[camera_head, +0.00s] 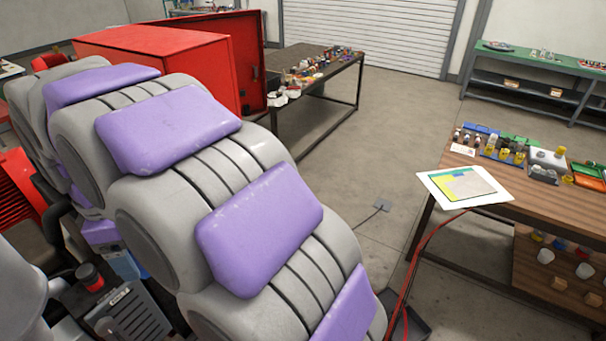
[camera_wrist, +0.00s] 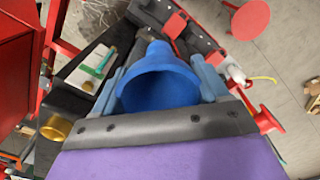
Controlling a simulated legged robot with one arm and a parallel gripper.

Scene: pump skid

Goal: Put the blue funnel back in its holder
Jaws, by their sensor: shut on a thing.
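The blue funnel (camera_wrist: 160,85) is in the wrist view, with its wide mouth towards the camera and its narrow end pointing away. My gripper (camera_wrist: 164,82) has one grey-blue finger on each side of the funnel and is shut on it. Behind the funnel are dark machine parts. I cannot make out the funnel's holder in either view. In the head view my arm hides much of the left side, and neither my gripper nor the funnel shows.
In the head view, a red cabinet (camera_head: 150,60) stands behind my arm and a wooden table (camera_head: 530,205) at right. Floor between is mostly clear.

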